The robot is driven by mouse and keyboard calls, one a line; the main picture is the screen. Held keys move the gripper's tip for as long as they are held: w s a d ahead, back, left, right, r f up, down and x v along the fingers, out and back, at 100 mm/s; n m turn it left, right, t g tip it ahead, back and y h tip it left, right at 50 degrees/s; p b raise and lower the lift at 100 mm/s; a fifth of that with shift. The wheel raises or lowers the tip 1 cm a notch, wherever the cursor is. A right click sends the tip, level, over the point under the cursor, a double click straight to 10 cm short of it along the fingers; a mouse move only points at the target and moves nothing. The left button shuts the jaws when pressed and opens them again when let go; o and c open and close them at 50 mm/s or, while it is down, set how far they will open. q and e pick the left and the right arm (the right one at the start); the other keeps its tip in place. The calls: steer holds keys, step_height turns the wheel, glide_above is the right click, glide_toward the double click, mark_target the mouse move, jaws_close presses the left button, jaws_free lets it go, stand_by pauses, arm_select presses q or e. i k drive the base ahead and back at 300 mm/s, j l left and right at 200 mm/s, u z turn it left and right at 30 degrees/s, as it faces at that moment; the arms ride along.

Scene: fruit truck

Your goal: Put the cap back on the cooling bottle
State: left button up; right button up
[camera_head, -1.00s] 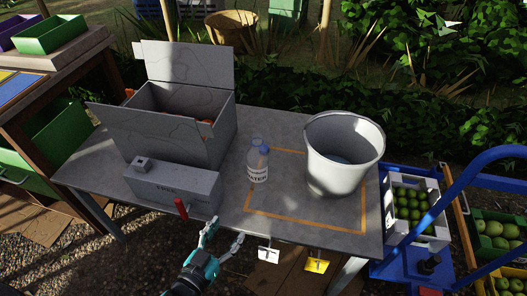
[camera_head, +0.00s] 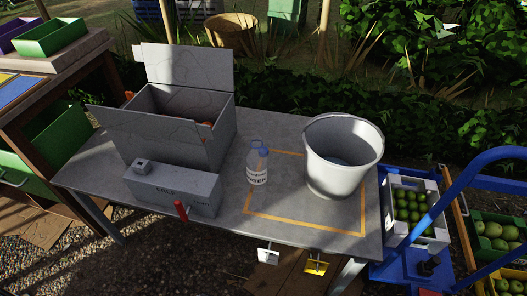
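A clear water bottle (camera_head: 257,165) with a white label stands upright on the grey table (camera_head: 232,222), near the left edge of an orange outlined rectangle. Its top is bluish. A bluish bit shows at its neck and shoulder, but it is too small to tell whether this is the cap seated, the cap beside it, or the bottle itself. No separate cap stands out elsewhere on the table.
A white bucket (camera_head: 343,172) stands right of the bottle. An open grey box (camera_head: 150,130) and a long grey case (camera_head: 172,190) with a red handle (camera_head: 181,210) stand left. The front middle of the table is clear. A blue cart (camera_head: 405,262) is at right.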

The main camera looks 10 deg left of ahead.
mark_target(257, 159)
steer(key=k+j+z, duration=0.2)
steer(key=j, duration=0.25)
steer(key=k+j+z, duration=0.2)
steer(key=j, duration=0.25)
steer(key=k+j+z, duration=0.2)
steer(key=j, duration=0.25)
steer(key=k, duration=0.1)
